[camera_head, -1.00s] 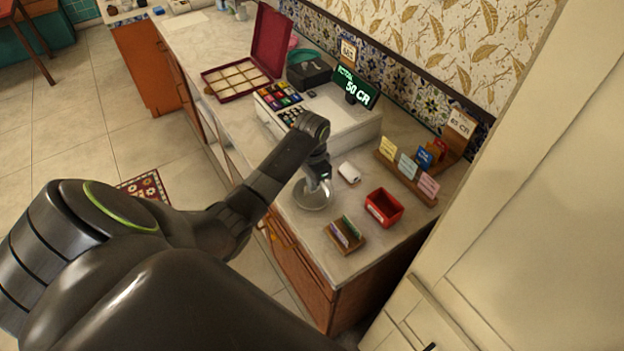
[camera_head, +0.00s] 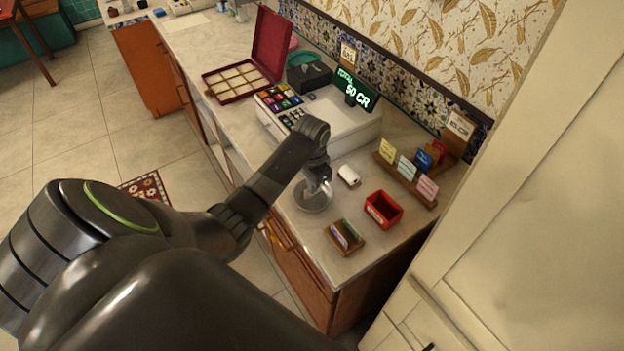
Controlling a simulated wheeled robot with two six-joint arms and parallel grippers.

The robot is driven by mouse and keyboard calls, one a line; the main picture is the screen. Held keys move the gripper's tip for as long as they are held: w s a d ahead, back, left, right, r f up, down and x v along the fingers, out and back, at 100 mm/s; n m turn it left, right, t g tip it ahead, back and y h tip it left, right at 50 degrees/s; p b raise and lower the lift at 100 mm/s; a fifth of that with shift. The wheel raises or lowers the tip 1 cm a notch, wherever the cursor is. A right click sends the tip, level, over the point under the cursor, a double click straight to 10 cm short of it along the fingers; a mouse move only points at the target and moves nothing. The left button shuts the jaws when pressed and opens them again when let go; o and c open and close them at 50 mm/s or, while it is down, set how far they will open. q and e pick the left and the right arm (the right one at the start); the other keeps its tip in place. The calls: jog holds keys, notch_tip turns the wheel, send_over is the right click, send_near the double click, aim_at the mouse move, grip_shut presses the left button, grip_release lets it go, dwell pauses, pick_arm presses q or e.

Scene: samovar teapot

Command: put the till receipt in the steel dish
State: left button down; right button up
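The steel dish (camera_head: 313,206) is a round, shiny dish on the marble counter, near its front edge. My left gripper (camera_head: 321,184) points down over the dish's back part and hides some of it. It is small and dark here, and I cannot tell whether its fingers are open or shut, or whether they hold anything. A small white object (camera_head: 349,175) lies on the counter just right of the gripper. I cannot tell whether it is the till receipt; no other clear receipt shows. My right gripper is out of view.
A red box (camera_head: 383,209) and a small wooden card holder (camera_head: 344,237) stand right of and in front of the dish. A wooden rack with coloured cards (camera_head: 405,180) is at the right. The cash register (camera_head: 345,127) stands behind, beside an open maroon case (camera_head: 241,78).

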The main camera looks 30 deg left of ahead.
pick_arm(q)
jog(key=c, duration=1.3)
grip_release()
notch_tip(320, 180, up, 5)
jog(key=p, duration=0.6)
jog(key=shift+r+p, duration=0.55)
jog(key=shift+r, duration=0.5)
jog(key=shift+f, duration=0.1)
